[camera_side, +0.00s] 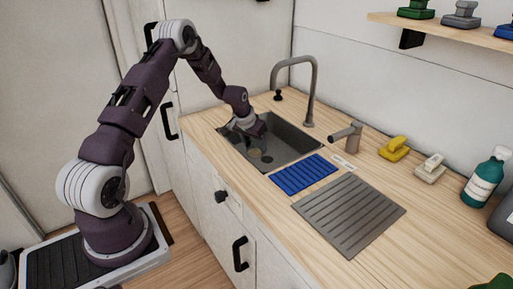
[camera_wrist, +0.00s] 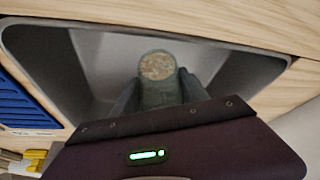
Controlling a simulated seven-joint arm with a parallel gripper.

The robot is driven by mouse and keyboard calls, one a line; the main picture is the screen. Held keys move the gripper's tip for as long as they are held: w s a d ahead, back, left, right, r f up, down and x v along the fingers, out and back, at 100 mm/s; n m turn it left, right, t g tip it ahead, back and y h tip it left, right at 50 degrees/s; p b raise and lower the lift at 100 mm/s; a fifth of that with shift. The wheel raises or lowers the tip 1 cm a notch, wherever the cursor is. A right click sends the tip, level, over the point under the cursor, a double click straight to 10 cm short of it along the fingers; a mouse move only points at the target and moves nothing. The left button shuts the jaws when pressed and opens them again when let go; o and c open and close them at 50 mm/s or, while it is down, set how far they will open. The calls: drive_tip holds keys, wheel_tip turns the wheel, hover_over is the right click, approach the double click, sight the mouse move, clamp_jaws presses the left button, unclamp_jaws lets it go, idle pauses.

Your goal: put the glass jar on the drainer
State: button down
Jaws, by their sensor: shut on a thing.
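My gripper (camera_wrist: 158,88) is shut on the glass jar (camera_wrist: 158,95), a greyish see-through jar with a speckled tan, cork-like top, one finger on each side of it. In the side view my gripper (camera_side: 254,137) reaches down into the sink, and the jar is small and hard to make out below it. Whether the jar touches the sink floor cannot be told. A grey ribbed panel, which looks like the drainer (camera_side: 350,213), lies flat and bare on the counter right of the sink.
The steel sink (camera_side: 290,145) surrounds my gripper with its walls. A tall tap (camera_side: 315,85) stands behind it. A blue ribbed mat (camera_side: 303,174) lies between sink and drainer. A short spout (camera_side: 346,136), a yellow brush (camera_side: 394,148), a pale brush (camera_side: 430,168) and a teal bottle (camera_side: 485,180) stand along the back.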

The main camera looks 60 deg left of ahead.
wheel_tip(320, 180, up, 34)
drive_tip(key=w+d+m+h, duration=0.2)
drive_tip(key=d+m, duration=0.3)
drive_tip(key=d, duration=1.4)
drive_tip(key=w+d+m+h, duration=0.15)
drive_tip(key=d+m, duration=0.25)
drive_tip(key=d, duration=1.6)
drive_tip(key=f, duration=2.8)
drive_tip(key=shift+s+d+f, duration=0.15)
drive_tip(key=shift+s+f, duration=0.05)
drive_tip(key=shift+f, duration=0.1)
drive_tip(key=c, duration=0.6)
unclamp_jaws()
